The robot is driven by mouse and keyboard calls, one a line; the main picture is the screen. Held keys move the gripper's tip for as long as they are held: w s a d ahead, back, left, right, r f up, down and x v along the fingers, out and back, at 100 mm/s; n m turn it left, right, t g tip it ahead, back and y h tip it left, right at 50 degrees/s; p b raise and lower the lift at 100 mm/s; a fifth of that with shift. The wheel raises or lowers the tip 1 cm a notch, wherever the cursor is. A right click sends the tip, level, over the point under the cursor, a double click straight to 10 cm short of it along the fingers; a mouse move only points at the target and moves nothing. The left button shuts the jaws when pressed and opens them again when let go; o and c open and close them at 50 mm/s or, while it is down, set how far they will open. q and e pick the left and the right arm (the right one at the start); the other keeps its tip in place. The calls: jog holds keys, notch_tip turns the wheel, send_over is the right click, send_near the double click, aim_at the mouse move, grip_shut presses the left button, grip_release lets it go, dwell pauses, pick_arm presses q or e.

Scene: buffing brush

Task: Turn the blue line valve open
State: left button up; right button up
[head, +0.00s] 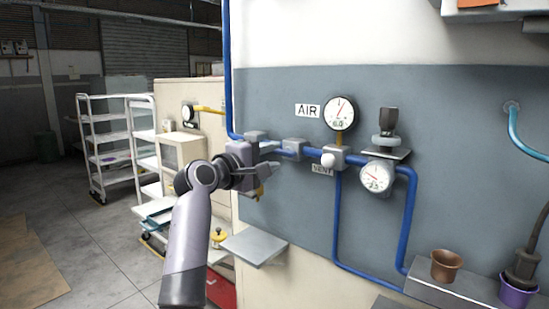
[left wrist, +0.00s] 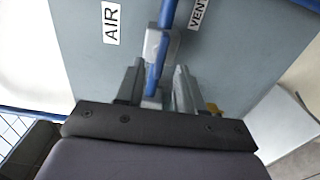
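The blue line (head: 228,75) drops down the wall and runs right past an AIR label (head: 307,111). My right gripper is not in view.
A grey fitting (head: 293,148), a pressure gauge (head: 340,113), a vent fitting (head: 333,157) and a second gauge (head: 376,176) sit along the line to the right. A small grey shelf (head: 254,248) juts out below. Carts (head: 108,150) stand at the left over open floor.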

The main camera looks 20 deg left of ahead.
pick_arm(q)
jog(key=shift+b+v, duration=0.45)
jog(key=shift+v, duration=1.95)
jog(key=shift+f, duration=0.1)
jog(key=s+f+m+g+y, duration=0.15)
jog(key=s+f, duration=0.25)
jog(key=f, duration=0.5)
jog(key=s+f+m+g+y, duration=0.1)
jog(key=s+f+m+g, duration=0.25)
jog(key=f, duration=0.55)
jog(key=s+f+m+g+y, duration=0.1)
jog(key=s+f+m+g, duration=0.1)
jog(key=s+f, duration=0.5)
jog(key=s+f+m+g+y, duration=0.1)
jog(key=s+f+m+g, duration=0.15)
jog(key=s+f, duration=0.4)
jog(key=s+d+f+m+g+y, duration=0.15)
jog(key=s+f+m, duration=0.25)
jog(key=s, duration=0.6)
jog(key=s+f+m+g, duration=0.25)
jog(key=s+f, duration=0.35)
jog(key=s, duration=0.3)
jog(key=w+d+f+t+h, duration=0.2)
jog(key=w+f+t, duration=0.4)
jog(key=f+t, duration=0.1)
jog(key=shift+d+f+m, duration=0.3)
jog(key=shift+d+f, duration=0.05)
jog(key=shift+f, duration=0.35)
jog(key=shift+w, duration=0.1)
